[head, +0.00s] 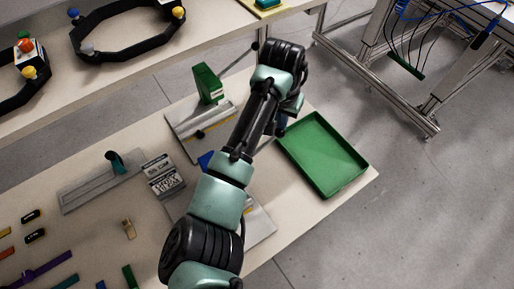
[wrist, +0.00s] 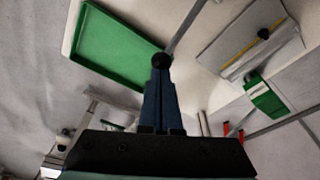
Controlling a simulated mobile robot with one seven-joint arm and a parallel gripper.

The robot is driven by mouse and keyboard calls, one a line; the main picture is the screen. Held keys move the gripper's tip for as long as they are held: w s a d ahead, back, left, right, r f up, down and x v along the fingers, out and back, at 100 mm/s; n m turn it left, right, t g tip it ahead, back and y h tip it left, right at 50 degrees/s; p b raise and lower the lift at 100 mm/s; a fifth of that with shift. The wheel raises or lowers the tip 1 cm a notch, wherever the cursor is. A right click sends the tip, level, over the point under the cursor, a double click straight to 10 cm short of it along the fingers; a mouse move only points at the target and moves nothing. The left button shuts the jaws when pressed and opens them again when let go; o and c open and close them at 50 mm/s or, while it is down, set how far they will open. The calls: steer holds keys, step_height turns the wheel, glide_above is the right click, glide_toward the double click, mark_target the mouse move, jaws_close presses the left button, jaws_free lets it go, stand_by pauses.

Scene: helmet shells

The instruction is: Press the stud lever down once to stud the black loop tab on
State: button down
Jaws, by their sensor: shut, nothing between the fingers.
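A lever with a pale rod and black ball knob (wrist: 162,60) shows in the wrist view. The rod runs from the knob to the top edge. My gripper (wrist: 160,75) is shut, with its dark blue fingertips right at the knob; I cannot tell whether they touch it. In the head view my gripper (head: 282,124) is mostly hidden under my wrist. A blue block (head: 206,160) on a grey plate (head: 258,222) is mostly covered by my arm. I cannot make out the black loop tab there or whether it is studded.
A green tray (head: 322,153) lies right of my gripper. A green press (head: 208,84) on a grey plate has its own black-knobbed lever (head: 254,46). A dark-green-topped fixture (head: 115,162), printed boxes (head: 160,172) and several small coloured pieces lie left. Black helmet bands (head: 128,35) sit on the far table.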

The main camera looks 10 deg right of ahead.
step_height(320, 180, down, 9)
steer(key=b, duration=0.4)
steer(key=shift+b, duration=0.4)
stand_by(1.7)
steer(key=shift+r, duration=0.25)
stand_by(0.3)
step_height(320, 180, up, 14)
steer(key=p, duration=1.3)
steer(key=shift+f, duration=0.1)
stand_by(0.4)
